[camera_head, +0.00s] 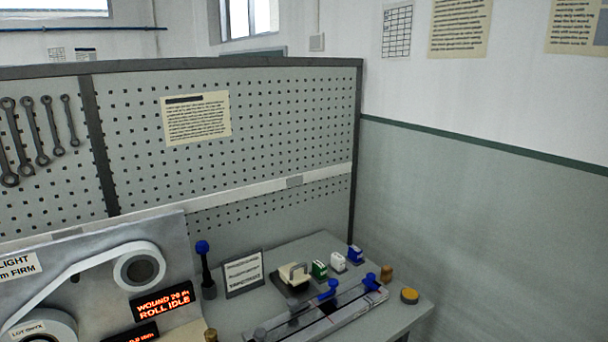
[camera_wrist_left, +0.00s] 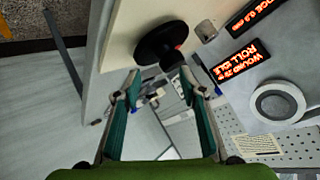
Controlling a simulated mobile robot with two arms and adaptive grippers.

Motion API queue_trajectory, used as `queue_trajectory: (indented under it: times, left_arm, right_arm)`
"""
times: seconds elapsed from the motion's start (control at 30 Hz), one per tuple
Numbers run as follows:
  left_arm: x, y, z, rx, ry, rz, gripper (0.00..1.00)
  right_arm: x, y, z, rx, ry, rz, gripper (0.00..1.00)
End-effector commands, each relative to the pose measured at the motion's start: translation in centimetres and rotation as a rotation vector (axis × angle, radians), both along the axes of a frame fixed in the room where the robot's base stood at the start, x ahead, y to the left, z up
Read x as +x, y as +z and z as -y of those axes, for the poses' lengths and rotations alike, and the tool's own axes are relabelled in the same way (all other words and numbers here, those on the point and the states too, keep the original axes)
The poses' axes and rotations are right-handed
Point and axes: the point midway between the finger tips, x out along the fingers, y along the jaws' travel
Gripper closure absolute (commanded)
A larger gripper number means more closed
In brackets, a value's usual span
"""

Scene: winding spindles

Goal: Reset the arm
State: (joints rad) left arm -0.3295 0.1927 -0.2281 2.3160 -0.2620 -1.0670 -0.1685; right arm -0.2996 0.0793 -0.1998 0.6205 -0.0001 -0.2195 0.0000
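My left gripper (camera_wrist_left: 158,88) shows in the left wrist view, its two teal fingers spread wide apart with nothing between them. A black round knob (camera_wrist_left: 160,42) with a short dark stem lies beyond the fingertips, close to the right finger in the picture; whether they touch I cannot tell. Neither of my arms shows in the head view, and my right gripper is in neither view.
The winding machine has a lit display (camera_head: 163,302) reading "ROLL IDLE" and a white roll (camera_head: 139,269). A dark post with a blue knob (camera_head: 203,248), a small sign (camera_head: 243,274) and a long rail (camera_head: 330,312) stand on the bench. A pegboard (camera_head: 270,110) rises behind.

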Motion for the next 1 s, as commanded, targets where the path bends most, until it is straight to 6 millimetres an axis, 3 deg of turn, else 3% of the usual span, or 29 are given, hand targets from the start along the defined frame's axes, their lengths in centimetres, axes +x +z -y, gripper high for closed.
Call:
queue_trajectory:
  times: [0.03, 0.2, 0.47, 0.77, 0.87, 1.0]
  left_arm:
    - [-2.6, -1.9, -0.2, -0.055, 0.043, -0.094, 0.62]
    - [-9.9, -5.8, -0.3, -0.184, 0.151, -0.342, 0.62]
    - [-19.4, -8.3, 0.5, -0.304, 0.268, -0.634, 0.62]
    - [-17.7, -16.6, 0.8, -0.292, 0.267, -0.661, 0.62]
    - [-17.5, -20.1, 0.8, -0.289, 0.267, -0.674, 0.62]
    - [-18.0, -26.5, 0.9, -0.282, 0.267, -0.699, 0.62]
  right_arm:
    - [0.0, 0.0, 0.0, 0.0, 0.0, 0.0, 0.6]
    - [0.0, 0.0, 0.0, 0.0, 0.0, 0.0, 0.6]
    - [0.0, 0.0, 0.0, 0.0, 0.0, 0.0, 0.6]
    - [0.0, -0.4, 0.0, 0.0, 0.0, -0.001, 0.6]
    - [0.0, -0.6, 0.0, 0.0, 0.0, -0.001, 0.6]
    - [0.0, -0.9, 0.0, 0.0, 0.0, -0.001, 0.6]
